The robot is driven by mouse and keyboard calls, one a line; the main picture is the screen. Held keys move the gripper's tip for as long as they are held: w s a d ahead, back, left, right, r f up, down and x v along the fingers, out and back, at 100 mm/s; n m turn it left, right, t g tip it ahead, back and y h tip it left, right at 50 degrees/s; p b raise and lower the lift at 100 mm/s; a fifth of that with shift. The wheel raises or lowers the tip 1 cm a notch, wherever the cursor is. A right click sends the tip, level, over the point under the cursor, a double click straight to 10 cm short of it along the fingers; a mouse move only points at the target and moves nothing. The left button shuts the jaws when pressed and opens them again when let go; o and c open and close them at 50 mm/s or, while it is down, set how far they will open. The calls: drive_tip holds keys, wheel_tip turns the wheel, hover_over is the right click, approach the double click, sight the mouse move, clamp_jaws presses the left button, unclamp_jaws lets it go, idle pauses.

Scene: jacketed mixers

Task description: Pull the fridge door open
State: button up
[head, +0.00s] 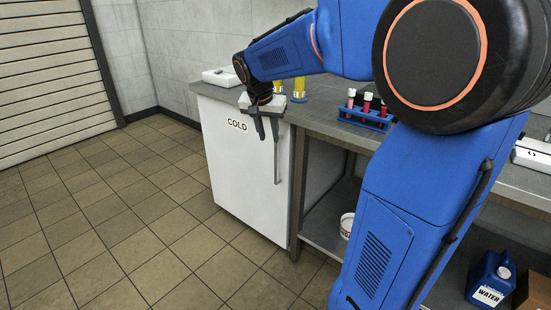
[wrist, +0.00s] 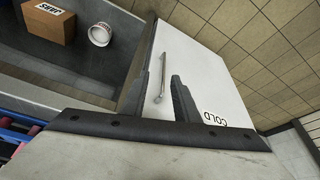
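The white fridge door (head: 238,172), marked COLD, sits under the left end of the bench and looks shut. Its slim upright metal handle (head: 277,165) is near the door's right edge. My gripper (head: 268,138) points down at the top of the door, near the handle's upper end. In the wrist view my gripper (wrist: 162,95) is open, with two dark fingers apart. The handle (wrist: 165,78) shows in the space between them there, and the door (wrist: 205,65) lies beyond. I cannot tell whether the fingers reach around the handle or stay in front of it.
The tiled floor (head: 115,220) in front and left of the fridge is clear.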

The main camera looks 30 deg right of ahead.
sight(275, 155)
drive_tip(key=w+d+f+m, duration=0.2)
drive_tip(key=w+d, duration=0.1)
drive_tip(key=w, duration=0.4)
drive_tip(key=shift+h, duration=0.4)
drive_tip(key=x, duration=1.6)
drive_tip(key=shift+s+d+f, duration=0.1)
drive_tip(key=shift+s+f, duration=0.25)
drive_tip(key=shift+f, duration=0.05)
clamp_jaws()
